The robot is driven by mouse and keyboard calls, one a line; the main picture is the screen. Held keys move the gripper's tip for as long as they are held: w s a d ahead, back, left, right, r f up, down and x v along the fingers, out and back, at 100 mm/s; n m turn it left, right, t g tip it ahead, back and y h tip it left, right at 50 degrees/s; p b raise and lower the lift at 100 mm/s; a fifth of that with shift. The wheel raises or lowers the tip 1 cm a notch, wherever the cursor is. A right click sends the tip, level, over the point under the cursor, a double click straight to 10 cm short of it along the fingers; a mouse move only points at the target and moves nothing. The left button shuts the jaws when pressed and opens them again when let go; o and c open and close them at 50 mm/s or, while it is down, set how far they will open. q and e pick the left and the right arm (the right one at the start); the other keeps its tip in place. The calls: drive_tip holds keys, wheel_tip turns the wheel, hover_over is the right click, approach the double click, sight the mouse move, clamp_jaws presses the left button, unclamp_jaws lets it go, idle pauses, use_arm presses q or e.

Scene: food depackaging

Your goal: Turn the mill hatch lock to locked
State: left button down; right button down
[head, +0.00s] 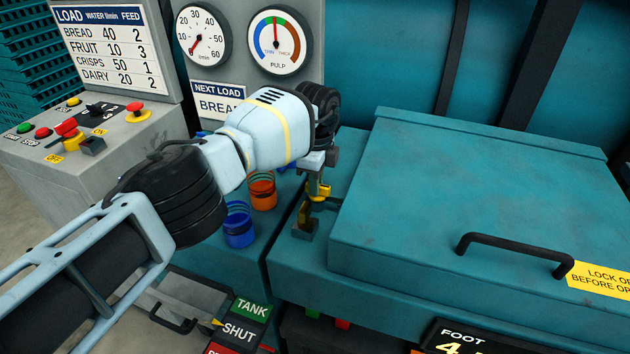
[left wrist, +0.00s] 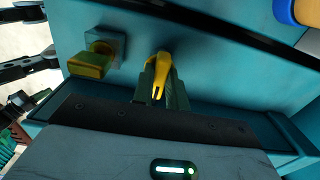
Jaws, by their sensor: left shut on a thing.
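The mill hatch (head: 490,200) is a large teal lid that lies closed, with a black bar handle (head: 515,245) near its front edge. My left gripper (head: 317,190) is at the hatch's left side, pointing down. It is shut on a small yellow lever (left wrist: 159,75), which I take for the hatch lock; the fingers hide part of it. Beside it, a dark yellow block (left wrist: 90,64) stands out from a square grey plate (left wrist: 106,45). I cannot read whether the lock stands at locked. My right gripper is not in view.
A blue coil (head: 238,228) and an orange coil (head: 262,193) stand left of the gripper. A control box (head: 100,150) with coloured buttons is at the left. A green TANK sign (head: 252,307) is below. A yellow lock-off label (head: 600,278) is on the hatch.

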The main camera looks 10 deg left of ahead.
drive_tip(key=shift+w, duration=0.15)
use_arm(q)
drive_tip(key=c, duration=1.4)
unclamp_jaws()
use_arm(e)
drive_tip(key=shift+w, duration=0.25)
use_arm(q)
wheel_tip(320, 180, up, 7)
drive_tip(key=shift+f, duration=0.2)
drive_tip(key=shift+r, duration=0.6)
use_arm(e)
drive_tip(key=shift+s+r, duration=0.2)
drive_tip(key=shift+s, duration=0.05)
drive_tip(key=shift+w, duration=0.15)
